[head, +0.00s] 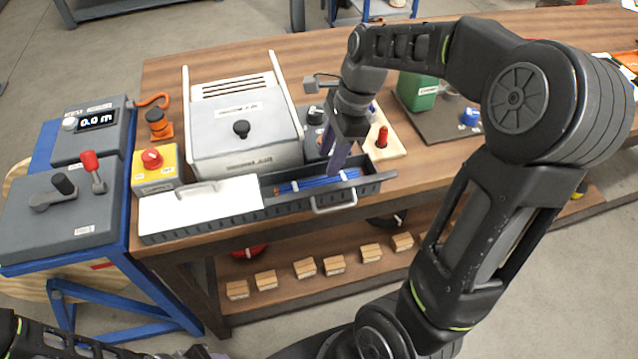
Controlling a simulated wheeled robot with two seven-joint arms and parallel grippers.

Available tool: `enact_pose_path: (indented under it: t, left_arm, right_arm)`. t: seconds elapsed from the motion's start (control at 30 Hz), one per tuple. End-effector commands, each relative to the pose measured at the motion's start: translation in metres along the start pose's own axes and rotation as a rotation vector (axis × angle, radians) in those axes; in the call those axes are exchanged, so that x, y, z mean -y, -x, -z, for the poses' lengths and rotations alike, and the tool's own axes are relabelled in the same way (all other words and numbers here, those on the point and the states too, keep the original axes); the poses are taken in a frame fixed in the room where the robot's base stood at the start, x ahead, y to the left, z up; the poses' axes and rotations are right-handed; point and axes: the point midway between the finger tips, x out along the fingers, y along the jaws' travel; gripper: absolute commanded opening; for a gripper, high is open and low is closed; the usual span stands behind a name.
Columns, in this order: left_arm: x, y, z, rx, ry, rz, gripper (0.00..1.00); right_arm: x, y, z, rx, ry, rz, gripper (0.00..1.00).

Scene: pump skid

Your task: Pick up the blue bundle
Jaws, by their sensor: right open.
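The blue bundle (302,184) is a set of thin blue rods held by white bands. It lies lengthwise in the right, uncovered part of a long dark grey tray (215,225) at the table's front edge. My right gripper (337,160) points down just above the bundle's right part, with its fingers apart and nothing between them. From this view I cannot tell how far above the bundle the fingertips are. My left arm shows at the lower left, and its gripper is not clearly visible.
A white lid (200,206) covers the tray's left part. Behind stands a grey-white box (243,130) with a black knob. A yellow box with a red button (154,168) is left of it. A wooden block with a red-handled tool (382,138) and a green container (417,92) stand right.

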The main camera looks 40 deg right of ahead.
Motion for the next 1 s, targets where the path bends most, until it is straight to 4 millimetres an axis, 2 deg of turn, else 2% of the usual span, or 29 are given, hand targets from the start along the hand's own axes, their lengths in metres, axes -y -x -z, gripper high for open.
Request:
enact_pose_path:
  t: [0.13,0.53,0.8,1.0]
  left_arm:
    - [0.0,-0.001,0.0,0.0,0.0,0.0,0.31]
    - [0.0,-0.001,0.0,0.0,0.0,0.0,0.31]
    - [0.0,0.0,0.0,0.0,0.0,0.0,0.31]
    - [0.0,0.0,0.0,0.0,0.0,0.0,0.31]
  right_arm:
    - [-0.001,-0.016,0.0,0.0,-0.001,-0.002,0.42]
    - [0.0,-0.022,0.0,0.0,-0.001,-0.002,0.42]
    - [0.001,-0.06,0.001,-0.001,0.0,-0.003,0.42]
    - [0.002,-0.07,0.0,0.0,-0.001,0.001,0.42]
